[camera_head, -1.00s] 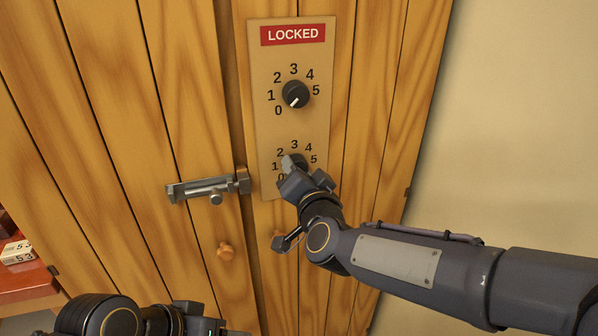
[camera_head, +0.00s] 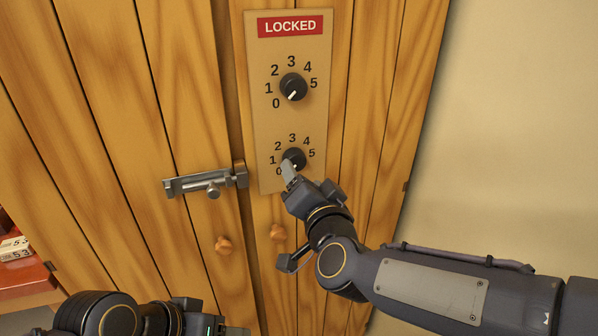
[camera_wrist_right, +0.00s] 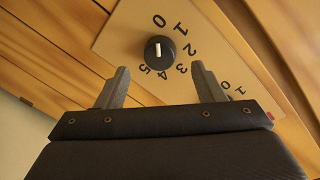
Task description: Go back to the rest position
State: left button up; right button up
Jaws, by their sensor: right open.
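My right gripper (camera_head: 292,174) is in front of the lower black dial (camera_head: 294,159) on the lock panel (camera_head: 263,120). In the right wrist view its two fingers (camera_wrist_right: 158,88) are spread with nothing between them, and the lower dial (camera_wrist_right: 160,49) sits beyond the fingertips, apart from them. The upper dial (camera_head: 293,87) has its white mark toward 0. A red LOCKED sign (camera_head: 291,26) tops the panel. My left gripper (camera_head: 213,328) is low at the lower left, partly cut off by the frame; its jaws cannot be made out.
The panel is on a wooden plank cabinet (camera_head: 110,110). A metal slide bolt (camera_head: 205,183) crosses the door gap, with wooden knobs (camera_head: 223,245) below. A red table (camera_head: 22,278) with numbered white blocks (camera_head: 15,247) stands at the left. A bare wall (camera_head: 500,120) is at the right.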

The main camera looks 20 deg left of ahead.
jog(key=shift+v, duration=1.2)
jog(key=s+d+f+n+g+p, duration=0.1)
jog(key=d+g, duration=0.1)
jog(key=d, duration=0.6)
jog(key=s+d+f+n+g, duration=0.1)
jog(key=d, duration=0.7)
jog(key=s+d+f+g+h, duration=0.2)
jog(key=s+d+f+g, duration=0.1)
jog(key=s+d+f, duration=0.2)
jog(key=s+d+f+g+h+p, duration=0.1)
jog(key=s+d+f+g+h, duration=0.1)
jog(key=s+d+f, duration=0.4)
jog(key=s+d+g, duration=0.1)
jog(key=s+d, duration=0.3)
jog(key=s, duration=0.3)
jog(key=shift+s+d+f+m+h, duration=0.2)
jog(key=shift+s+d+m+h, duration=0.15)
jog(key=shift+s+m+h, duration=0.05)
